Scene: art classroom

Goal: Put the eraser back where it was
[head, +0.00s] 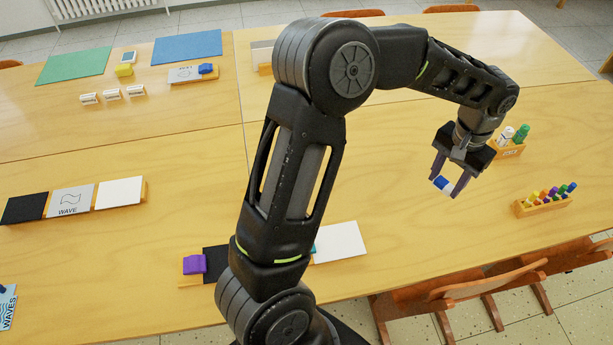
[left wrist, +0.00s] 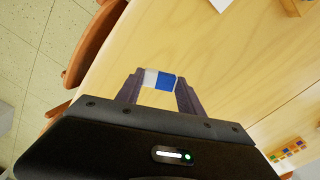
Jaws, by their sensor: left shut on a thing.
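The eraser (head: 442,184) is a small block, part blue and part white. My left gripper (head: 450,184) is shut on it and holds it above the bare right part of the table. In the left wrist view the eraser (left wrist: 158,79) sits crosswise between the two purple-grey fingers of the left gripper (left wrist: 157,88). My left arm crosses the middle of the head view and hides part of the table. My right gripper does not show.
A wooden holder with bottles (head: 509,148) stands behind the gripper. A rack of coloured markers (head: 545,200) is to its right. Cards lie on the left, with a purple block (head: 194,264) near the front edge. Chairs (head: 470,290) stand at the front.

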